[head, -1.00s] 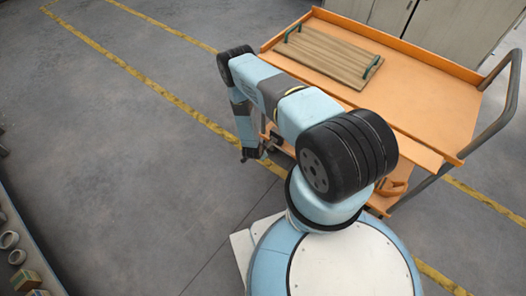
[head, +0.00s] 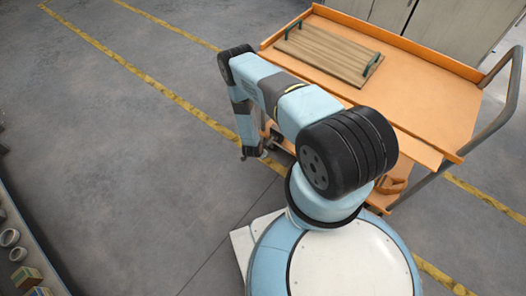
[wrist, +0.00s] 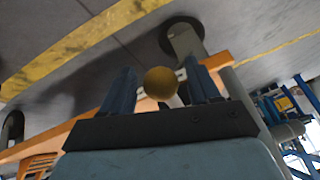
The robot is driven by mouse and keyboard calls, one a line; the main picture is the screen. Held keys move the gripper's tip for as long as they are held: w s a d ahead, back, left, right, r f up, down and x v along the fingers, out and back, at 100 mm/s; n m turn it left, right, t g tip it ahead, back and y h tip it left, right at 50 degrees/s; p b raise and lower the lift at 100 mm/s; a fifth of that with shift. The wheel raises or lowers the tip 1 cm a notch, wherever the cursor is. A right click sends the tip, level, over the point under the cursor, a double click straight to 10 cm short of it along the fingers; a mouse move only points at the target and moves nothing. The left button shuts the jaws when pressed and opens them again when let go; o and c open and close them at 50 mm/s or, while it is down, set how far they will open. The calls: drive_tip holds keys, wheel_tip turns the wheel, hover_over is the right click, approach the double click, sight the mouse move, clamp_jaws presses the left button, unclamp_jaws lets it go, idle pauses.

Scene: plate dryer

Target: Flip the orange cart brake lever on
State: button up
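The orange cart (head: 430,100) stands at the right in the head view, with a flat orange top. In the wrist view, its lower orange edge (wrist: 60,133) crosses behind my gripper. A yellow-brown ball knob (wrist: 160,82), apparently the end of the brake lever, sits between my two fingers. My gripper (wrist: 162,85) is open around the knob, with a narrow gap seen on each side. The lever's shaft is mostly hidden behind the knob and gripper. In the head view, my gripper (head: 252,154) is low beside the cart's left side, too small to show the fingers.
A wooden board (head: 328,53) with green handles lies on the cart top. A grey push handle (head: 512,90) rises at the cart's right. A caster (wrist: 183,40) is close behind the knob. The floor left of my arm is clear, with yellow lines.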

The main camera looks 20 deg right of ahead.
drive_tip(key=shift+r, duration=0.1)
drive_tip(key=shift+a+r, duration=0.15)
drive_tip(key=shift+r, duration=0.1)
drive_tip(key=v, duration=1.3)
drive_tip(key=shift+s, duration=0.1)
